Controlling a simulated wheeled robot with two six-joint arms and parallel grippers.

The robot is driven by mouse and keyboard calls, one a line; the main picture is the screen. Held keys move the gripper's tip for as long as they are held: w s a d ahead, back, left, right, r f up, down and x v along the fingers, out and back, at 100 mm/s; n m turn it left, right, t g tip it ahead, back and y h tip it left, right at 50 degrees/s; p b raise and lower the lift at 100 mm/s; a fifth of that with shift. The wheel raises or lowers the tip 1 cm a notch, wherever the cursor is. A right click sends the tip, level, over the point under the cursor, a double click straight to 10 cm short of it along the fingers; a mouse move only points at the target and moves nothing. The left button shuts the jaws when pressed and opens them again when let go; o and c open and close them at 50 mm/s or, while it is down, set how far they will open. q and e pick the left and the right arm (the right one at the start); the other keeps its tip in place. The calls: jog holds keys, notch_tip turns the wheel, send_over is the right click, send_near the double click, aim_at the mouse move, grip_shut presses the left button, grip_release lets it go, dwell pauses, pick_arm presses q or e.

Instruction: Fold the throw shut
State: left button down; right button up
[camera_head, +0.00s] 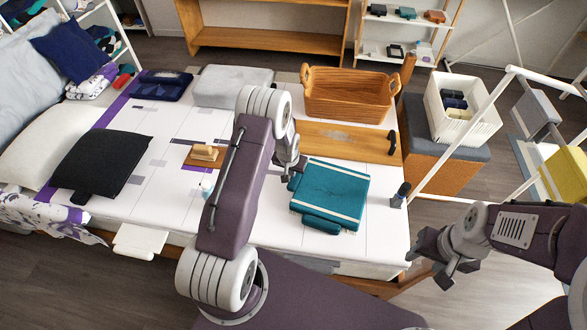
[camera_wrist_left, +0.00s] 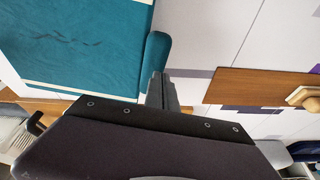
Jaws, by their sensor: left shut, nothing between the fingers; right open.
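The teal throw (camera_head: 335,192) with pale stripes lies as a folded, flat bundle on the white bed top. A rounded teal edge sticks out on its left and near sides. The throw also fills the upper left of the left wrist view (camera_wrist_left: 85,45). My left gripper (camera_head: 292,177) is at the throw's far left corner, shut and empty. In the left wrist view its closed fingers (camera_wrist_left: 161,92) are beside the throw's rounded edge; I cannot tell if they touch it. My right gripper (camera_head: 428,277) is open and empty, off the bed's near right corner.
A wicker basket (camera_head: 350,93) and a wooden board (camera_head: 345,140) lie beyond the throw. A small dark-topped object (camera_head: 400,195) stands to its right. A small wooden board with a brush (camera_head: 204,154) and a black cushion (camera_head: 103,163) are left. My left arm crosses the bed.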

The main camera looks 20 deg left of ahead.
pick_arm(q)
notch_tip(320, 180, up, 5)
jog(key=p, duration=0.3)
jog(key=shift+r, duration=0.15)
jog(key=p+v, duration=0.1)
jog(key=v, duration=0.7)
jog(key=shift+s+a, duration=0.35)
jog(key=shift+a, duration=0.1)
jog(key=shift+r, duration=0.1)
jog(key=d+r+m+t+p, duration=0.1)
jog(key=d+r+p, duration=0.25)
jog(key=r, duration=0.55)
jog(key=d+r+t+p, duration=0.15)
jog(key=r+p, duration=0.25)
jog(key=r, duration=0.6)
jog(key=s+d+r+g+p, duration=0.1)
jog(key=s+d+r+p, duration=0.1)
jog(key=s, duration=0.4)
jog(key=s+d+r+g+p, duration=0.1)
jog(key=s+d+r, duration=0.15)
jog(key=s, duration=0.25)
jog(key=s+f+g, duration=0.2)
jog(key=s+f, duration=0.1)
jog(key=s, duration=0.6)
jog(key=shift+a+g+h, duration=0.35)
jog(key=shift+a+h, duration=0.05)
jog(key=shift+a, duration=0.05)
